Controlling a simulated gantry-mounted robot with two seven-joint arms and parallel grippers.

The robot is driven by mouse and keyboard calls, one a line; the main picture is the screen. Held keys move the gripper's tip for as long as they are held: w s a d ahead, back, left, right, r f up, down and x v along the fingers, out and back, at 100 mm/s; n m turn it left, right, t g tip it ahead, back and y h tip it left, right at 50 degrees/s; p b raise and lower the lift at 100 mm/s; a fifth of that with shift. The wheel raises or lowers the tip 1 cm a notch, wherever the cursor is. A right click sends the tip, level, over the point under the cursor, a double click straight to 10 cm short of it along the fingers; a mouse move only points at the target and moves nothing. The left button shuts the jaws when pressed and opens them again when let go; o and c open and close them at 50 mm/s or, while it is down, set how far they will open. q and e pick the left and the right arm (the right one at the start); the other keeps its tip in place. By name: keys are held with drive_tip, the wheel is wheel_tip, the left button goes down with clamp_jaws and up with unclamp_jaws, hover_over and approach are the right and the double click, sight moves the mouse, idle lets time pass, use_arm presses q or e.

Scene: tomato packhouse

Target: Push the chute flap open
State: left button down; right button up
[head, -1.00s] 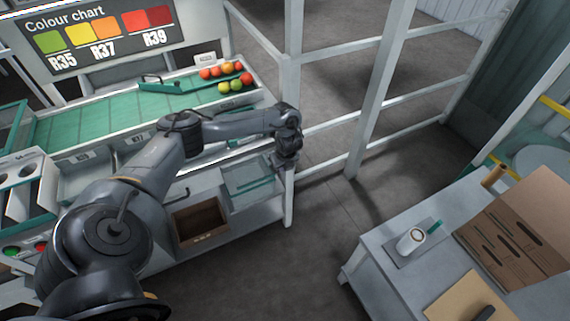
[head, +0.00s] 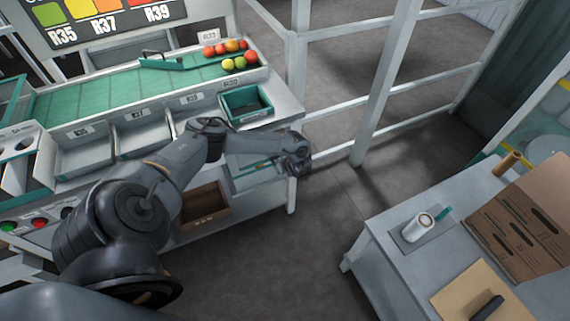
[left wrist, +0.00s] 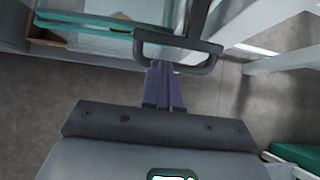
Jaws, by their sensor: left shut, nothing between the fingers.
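A clear panel with a teal strip (head: 262,168), which looks like the chute flap, sits under the right end of the sorting bench in the head view, partly behind my left forearm. In the left wrist view, the clear panel with its teal edge (left wrist: 90,22) is at the upper left. My left gripper (head: 297,172) is just right of the bench end. Its fingers (left wrist: 164,72) are shut and empty. A dark loop-shaped bar (left wrist: 178,52) crosses near the fingertips; contact cannot be told. My right gripper is not in view.
The sorting bench (head: 280,112) holds tomatoes (head: 231,64) and a teal bin (head: 246,102). A brown box (head: 205,205) is on the lower shelf. White railing (head: 375,90) stands behind. Floor between is clear.

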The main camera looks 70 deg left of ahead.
use_arm(q)
drive_tip(key=a+f+y+b, duration=0.2)
drive_tip(key=a+f+b, duration=0.1)
drive_tip(key=f+b, duration=0.2)
drive_tip(key=shift+a+f+y+b, duration=0.15)
drive_tip(key=shift+f+y+b, duration=0.25)
drive_tip(key=shift+f, duration=0.3)
drive_tip(key=shift+s+f, duration=0.15)
drive_tip(key=shift+s, duration=0.05)
